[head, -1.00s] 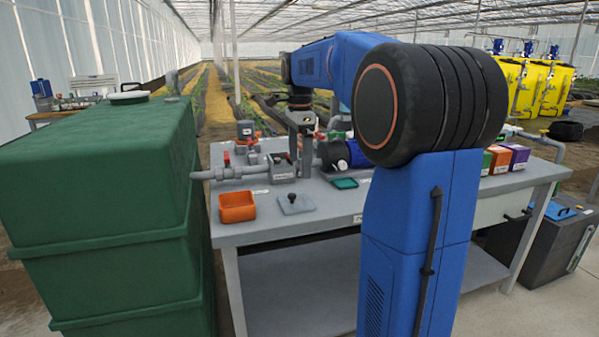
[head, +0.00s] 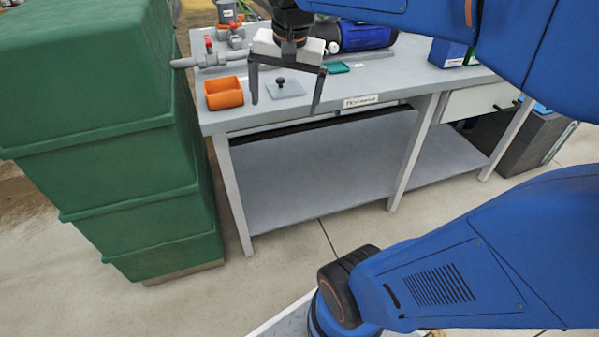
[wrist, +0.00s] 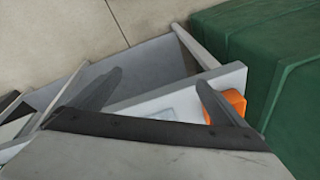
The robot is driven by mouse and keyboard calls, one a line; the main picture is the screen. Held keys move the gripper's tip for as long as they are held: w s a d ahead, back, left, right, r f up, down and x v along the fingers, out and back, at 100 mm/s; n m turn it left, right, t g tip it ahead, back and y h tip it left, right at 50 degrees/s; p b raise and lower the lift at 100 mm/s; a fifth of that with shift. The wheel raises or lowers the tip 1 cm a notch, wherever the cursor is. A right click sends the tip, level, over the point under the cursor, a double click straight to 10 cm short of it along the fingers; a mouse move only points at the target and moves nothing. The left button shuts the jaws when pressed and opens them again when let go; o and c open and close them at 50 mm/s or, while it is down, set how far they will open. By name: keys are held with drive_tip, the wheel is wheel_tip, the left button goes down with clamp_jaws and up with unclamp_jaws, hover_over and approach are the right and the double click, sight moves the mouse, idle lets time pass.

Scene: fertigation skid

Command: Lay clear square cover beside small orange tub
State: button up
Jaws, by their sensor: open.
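The clear square cover (head: 286,90), a thin greyish plate with a dark knob, lies flat on the bench just right of the small orange tub (head: 224,93), with a narrow gap between them. My gripper (head: 284,108) is open and empty, its two fingers spread, pointing down in front of and above the cover in the head view. In the wrist view my gripper (wrist: 155,95) has its fingers wide apart with the bench below. The tub's orange side (wrist: 236,103) shows behind the right finger there. A faint pale square on the bench (wrist: 175,112) may be the cover.
A large green tank (head: 100,130) stands close left of the bench (head: 400,85). Grey pipework with red valves (head: 205,60) and a blue pump (head: 362,36) stand behind. A small green tray (head: 338,67) lies right of the cover. The bench front is mostly clear.

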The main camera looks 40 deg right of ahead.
drive_tip(key=s+a+f+n+t, duration=0.1)
drive_tip(key=s+a+f+n, duration=0.1)
drive_tip(key=s+f+n, duration=0.2)
drive_tip(key=s+a+f+n+t, duration=0.1)
drive_tip(key=s+a+f+n, duration=0.1)
drive_tip(key=s+f+n, duration=0.3)
drive_tip(key=s+f, duration=0.2)
drive_tip(key=s, duration=0.1)
drive_tip(key=shift+s+a, duration=0.15)
drive_tip(key=shift+a, duration=0.1)
